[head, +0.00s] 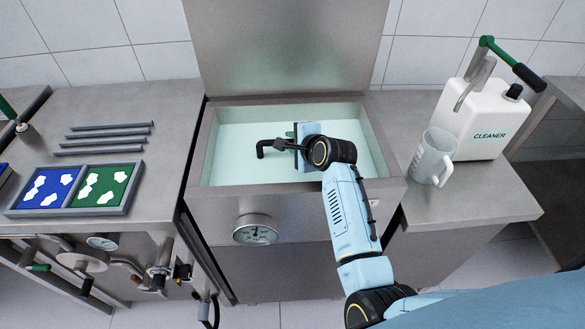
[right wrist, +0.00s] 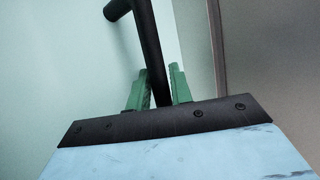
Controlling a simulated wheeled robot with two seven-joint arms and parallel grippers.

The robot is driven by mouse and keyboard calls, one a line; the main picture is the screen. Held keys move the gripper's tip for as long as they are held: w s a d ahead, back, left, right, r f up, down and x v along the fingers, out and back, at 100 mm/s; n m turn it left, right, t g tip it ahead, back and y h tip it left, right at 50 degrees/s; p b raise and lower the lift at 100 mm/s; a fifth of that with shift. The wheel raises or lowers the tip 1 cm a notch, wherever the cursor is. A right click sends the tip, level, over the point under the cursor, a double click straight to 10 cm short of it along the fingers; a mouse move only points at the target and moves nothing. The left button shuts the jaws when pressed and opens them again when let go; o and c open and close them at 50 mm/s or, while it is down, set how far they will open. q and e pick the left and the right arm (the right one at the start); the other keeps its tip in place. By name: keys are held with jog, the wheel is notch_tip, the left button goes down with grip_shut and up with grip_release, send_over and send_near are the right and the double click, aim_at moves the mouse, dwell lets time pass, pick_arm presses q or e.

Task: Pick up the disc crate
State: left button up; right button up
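My right gripper (head: 300,146) reaches down into an open steel basin (head: 199,160) with a pale green inside. In the right wrist view, its two green fingers (right wrist: 160,88) stand close on either side of a black bar (right wrist: 146,35), and the bar fills the gap between them. The black bar (head: 268,147) also shows in the head view, with a bent end left of the gripper. It looks like a handle. I cannot make out a crate body below it; the gripper and wrist cover that part. My left gripper is out of view.
A raised steel lid (head: 285,45) stands behind the basin. On the right counter are a grey-white jug (head: 430,158) and a white cleaner canister (head: 478,118). On the left counter are a divided tray (head: 76,168) and several grey rods (head: 105,137). A gauge (head: 255,231) sits on the basin front.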

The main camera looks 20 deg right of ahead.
jog(key=shift+w+f, duration=0.25)
jog(key=shift+w, duration=0.2)
grip_shut()
dwell(1.1)
jog(key=shift+r, duration=0.1)
